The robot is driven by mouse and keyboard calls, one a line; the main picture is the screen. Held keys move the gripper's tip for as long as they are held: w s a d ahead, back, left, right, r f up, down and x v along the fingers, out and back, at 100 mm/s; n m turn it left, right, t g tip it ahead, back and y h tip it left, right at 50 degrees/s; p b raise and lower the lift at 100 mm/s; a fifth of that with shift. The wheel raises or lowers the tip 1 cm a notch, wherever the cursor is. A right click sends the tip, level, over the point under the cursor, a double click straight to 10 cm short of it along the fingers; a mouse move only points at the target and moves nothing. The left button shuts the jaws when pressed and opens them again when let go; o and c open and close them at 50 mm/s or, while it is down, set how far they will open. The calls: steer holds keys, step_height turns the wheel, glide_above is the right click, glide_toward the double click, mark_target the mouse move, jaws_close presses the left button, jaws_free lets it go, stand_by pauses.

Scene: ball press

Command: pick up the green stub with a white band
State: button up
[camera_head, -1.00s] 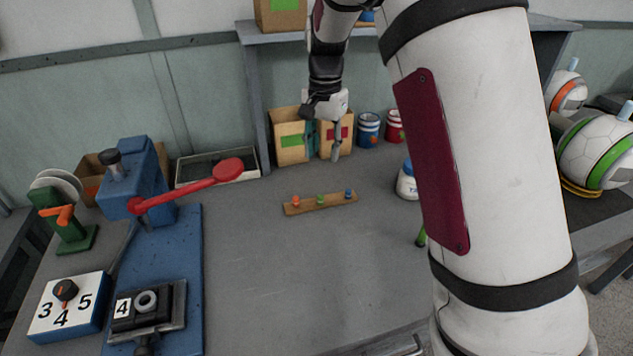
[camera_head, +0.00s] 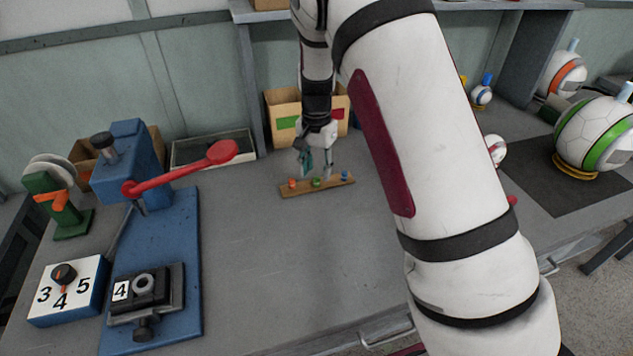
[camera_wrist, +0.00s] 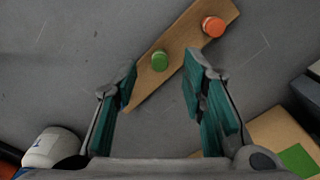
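The green stub (camera_head: 316,182) stands in the middle of a narrow wooden strip (camera_head: 290,190) on the table. In the wrist view the green stub (camera_wrist: 159,61) shows from above on the strip (camera_wrist: 186,42); its white band is too small to make out. My gripper (camera_head: 315,172) is open and empty, pointing down just above the strip. In the wrist view the green stub appears between the two fingertips of my gripper (camera_wrist: 160,68), apart from both. An orange stub (camera_wrist: 213,27) stands beside it. A blue stub (camera_head: 344,175) is at the strip's other end, hidden in the wrist view.
A blue press with a red lever (camera_head: 180,178) and a numbered dial box (camera_head: 70,290) stand at the left. Cardboard boxes (camera_head: 284,106) stand behind the strip. A white jar (camera_wrist: 50,147) is at the wrist view's lower left.

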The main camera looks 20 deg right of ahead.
mark_target(317, 182)
steer(key=shift+f, duration=1.25)
steer(key=c, duration=0.9)
steer(key=shift+r, duration=0.1)
